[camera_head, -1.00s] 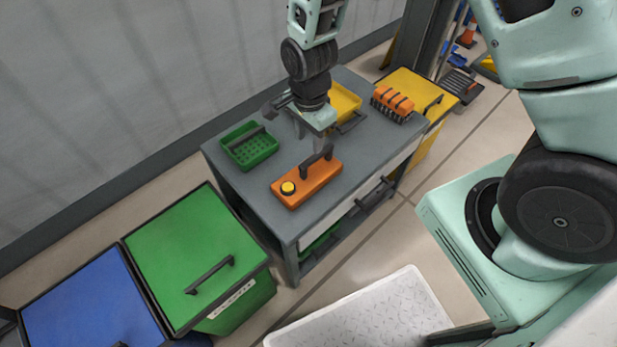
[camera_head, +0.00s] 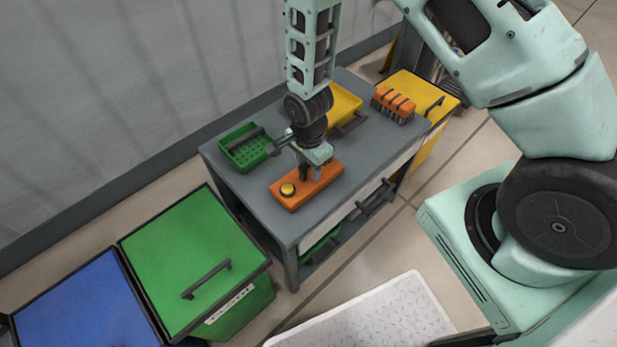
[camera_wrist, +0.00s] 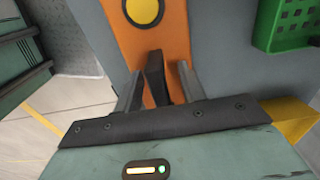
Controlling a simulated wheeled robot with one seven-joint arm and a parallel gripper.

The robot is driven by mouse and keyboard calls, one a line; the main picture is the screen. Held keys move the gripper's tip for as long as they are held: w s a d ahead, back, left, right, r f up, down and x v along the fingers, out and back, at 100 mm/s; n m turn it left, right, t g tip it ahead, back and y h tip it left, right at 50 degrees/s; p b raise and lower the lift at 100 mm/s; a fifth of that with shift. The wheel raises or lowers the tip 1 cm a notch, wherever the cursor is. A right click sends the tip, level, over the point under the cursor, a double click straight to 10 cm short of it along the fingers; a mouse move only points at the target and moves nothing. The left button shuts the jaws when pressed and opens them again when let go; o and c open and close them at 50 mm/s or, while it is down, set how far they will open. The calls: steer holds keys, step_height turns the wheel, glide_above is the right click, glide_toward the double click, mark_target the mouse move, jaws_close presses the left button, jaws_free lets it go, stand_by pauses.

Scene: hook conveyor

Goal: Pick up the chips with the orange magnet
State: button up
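The orange magnet (camera_head: 322,183) is an orange block with a yellow round button and a dark handle, lying on the grey table. In the wrist view, the magnet (camera_wrist: 165,40) lies just ahead of my gripper (camera_wrist: 158,82). Its dark handle (camera_wrist: 155,73) stands between my two fingers, with a gap on each side. My gripper (camera_head: 312,170) is open around the handle and partly hides it in the head view. Small dark flecks, perhaps the chips, show on a white panel or tray (camera_head: 375,315) at the bottom; I cannot tell for sure.
The grey table (camera_head: 245,195) also bears a green basket (camera_head: 240,158), a yellow tray (camera_head: 345,100) and an orange clamp-like block (camera_head: 393,104). Green (camera_head: 190,255) and blue (camera_head: 80,310) lidded bins stand at left. A yellow bin (camera_head: 415,88) stands behind the table's right end.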

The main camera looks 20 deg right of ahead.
jaws_close()
steer(key=shift+r, duration=0.1)
stand_by(1.2)
